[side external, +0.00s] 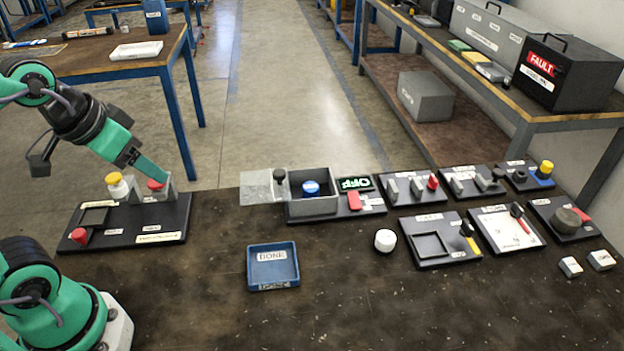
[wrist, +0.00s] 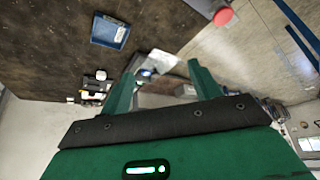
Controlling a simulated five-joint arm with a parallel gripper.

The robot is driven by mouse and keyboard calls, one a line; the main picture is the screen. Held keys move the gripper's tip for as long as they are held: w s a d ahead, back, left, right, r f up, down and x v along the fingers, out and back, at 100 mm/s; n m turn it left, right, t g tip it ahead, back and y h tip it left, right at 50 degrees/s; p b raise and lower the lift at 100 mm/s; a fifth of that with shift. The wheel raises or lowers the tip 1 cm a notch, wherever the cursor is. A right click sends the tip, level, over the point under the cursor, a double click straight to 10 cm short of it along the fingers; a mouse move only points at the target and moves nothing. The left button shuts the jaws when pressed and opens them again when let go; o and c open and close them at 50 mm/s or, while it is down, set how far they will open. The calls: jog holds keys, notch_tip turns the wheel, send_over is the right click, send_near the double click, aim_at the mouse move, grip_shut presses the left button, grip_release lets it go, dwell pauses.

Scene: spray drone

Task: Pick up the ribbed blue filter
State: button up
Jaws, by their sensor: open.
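A small round blue part (side external: 311,188), which looks like the filter, sits inside an open grey box (side external: 318,208) on a black board. It is too small to make out ribs. My gripper (side external: 160,181) is far to its left, over the left black board beside the red-topped part, apart from the grey box. In the wrist view my gripper (wrist: 163,83) shows its two green fingers spread apart with nothing held between them.
A blue tray (side external: 273,281) marked DONE lies in front of the grey box; it also shows in the wrist view (wrist: 92,40). A white round part (side external: 385,240) stands right of it. Several black boards with fixtures fill the right side. The front middle table is clear.

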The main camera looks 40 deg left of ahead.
jog(key=n+g, duration=0.1)
jog(key=g, duration=0.4)
send_over(311, 186)
jog(key=s, duration=0.1)
notch_tip(311, 186, down, 14)
jog(key=shift+a, duration=0.1)
jog(key=shift+w+d+f+g, duration=0.2)
jog(key=shift+w+f+g, duration=0.1)
jog(key=shift+f, duration=0.2)
jog(key=shift+w+f, duration=0.1)
jog(key=shift+f, duration=3.8)
